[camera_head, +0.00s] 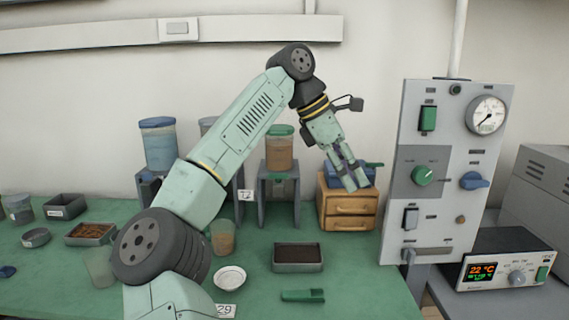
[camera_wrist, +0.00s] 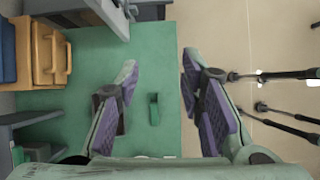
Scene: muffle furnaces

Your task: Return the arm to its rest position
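My arm rises from the lower left of the head view and bends over at the top. My gripper (camera_head: 350,178) hangs from it, pointing down, in front of the small wooden drawer cabinet (camera_head: 350,222) as seen in the head view. In the wrist view my gripper (camera_wrist: 160,85) has its two purple-padded fingers spread wide apart, with nothing between them. Below, between the fingers, the green table top and a small green object (camera_wrist: 154,109) show. That green object also lies at the table's front in the head view (camera_head: 303,296).
A grey control panel (camera_head: 400,180) with a gauge stands right of the gripper. A dark-filled tray (camera_head: 298,268), a white dish (camera_head: 230,279) and a jar on a stand (camera_head: 280,150) are on or above the table (camera_head: 360,285). A temperature controller (camera_head: 505,272) sits at right.

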